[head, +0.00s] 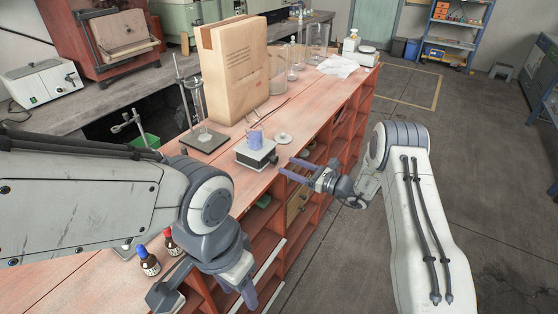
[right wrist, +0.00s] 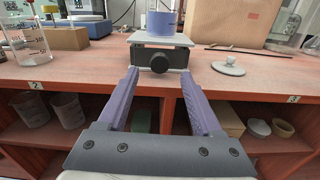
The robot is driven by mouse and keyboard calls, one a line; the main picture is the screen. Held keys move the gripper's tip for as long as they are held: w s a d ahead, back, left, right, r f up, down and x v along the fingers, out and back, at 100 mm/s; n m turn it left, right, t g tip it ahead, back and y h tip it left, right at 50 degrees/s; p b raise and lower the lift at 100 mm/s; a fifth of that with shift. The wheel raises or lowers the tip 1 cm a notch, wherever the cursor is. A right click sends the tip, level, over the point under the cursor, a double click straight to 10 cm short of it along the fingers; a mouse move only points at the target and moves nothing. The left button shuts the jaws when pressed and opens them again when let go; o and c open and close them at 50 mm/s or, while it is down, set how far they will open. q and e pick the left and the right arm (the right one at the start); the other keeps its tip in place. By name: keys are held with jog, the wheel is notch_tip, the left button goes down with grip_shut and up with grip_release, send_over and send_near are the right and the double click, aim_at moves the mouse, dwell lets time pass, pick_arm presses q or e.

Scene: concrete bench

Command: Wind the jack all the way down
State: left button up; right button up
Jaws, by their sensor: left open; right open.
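The lab jack (head: 256,154) stands on the red bench near its front edge, with a blue-purple cup (head: 255,139) on its top plate. In the right wrist view the jack (right wrist: 160,52) shows its top plate raised above its base, and a dark round knob (right wrist: 160,64) on its front. The cup (right wrist: 161,24) stands upright on the plate. My right gripper (head: 286,168) is open and empty, in front of the knob and apart from it; its fingers (right wrist: 160,82) point at the jack. My left gripper (head: 212,303) is open and empty near the bench's front edge, at the lower left.
A lid-like disc (right wrist: 229,67) lies right of the jack. A retort stand (head: 205,140) with glassware and a large cardboard box (head: 235,70) stand behind. Two small bottles (head: 148,261) stand by my left arm. Shelves (head: 300,205) lie under the bench top.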

aim_at(277, 161)
jog(key=x, duration=0.5)
jog(key=shift+p, duration=0.3)
grip_shut()
jog(key=n+b, duration=0.1)
jog(key=b, duration=0.1)
jog(key=n+b, duration=0.2)
jog(key=shift+f+b, duration=0.25)
jog(key=shift+b, duration=0.1)
jog(key=shift+r+n+b, duration=0.15)
jog(key=shift+n+b, duration=0.2)
jog(key=shift+n, duration=0.25)
jog(key=shift+r, duration=0.1)
